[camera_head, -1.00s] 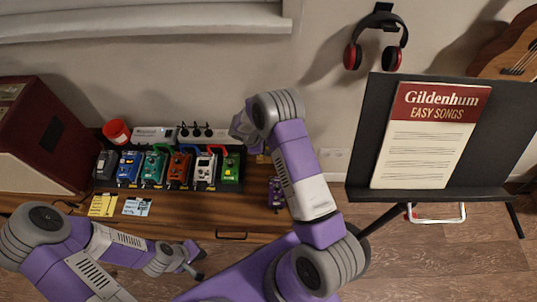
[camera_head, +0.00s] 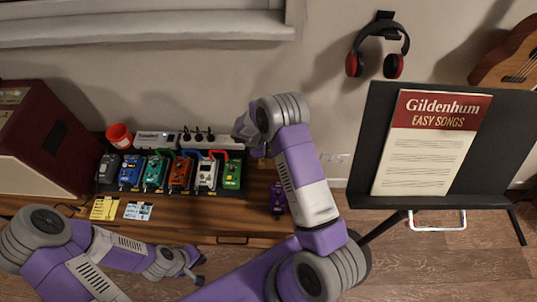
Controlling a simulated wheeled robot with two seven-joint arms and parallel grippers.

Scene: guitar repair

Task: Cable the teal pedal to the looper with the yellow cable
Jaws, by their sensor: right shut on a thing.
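The teal pedal (camera_head: 154,172) stands in the row of pedals on the wooden cabinet. I cannot tell from the picture which pedal is the looper. Coloured patch cables arch behind several pedals. I cannot clearly make out the yellow cable; a small yellowish patch (camera_head: 259,153) shows just below my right wrist. My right gripper (camera_head: 241,131) is just right of the power strip, behind the pedal row. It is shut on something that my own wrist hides. My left gripper (camera_head: 197,271) is low in front of the cabinet, well short of the pedals, open and empty.
A red cup (camera_head: 120,136) and a power strip (camera_head: 160,139) stand behind the pedals. A red amplifier (camera_head: 45,145) is at the left. A purple object (camera_head: 278,199) sits right of the board. Yellow (camera_head: 104,208) and blue (camera_head: 138,210) cards lie in front. A music stand (camera_head: 360,165) stands at the right.

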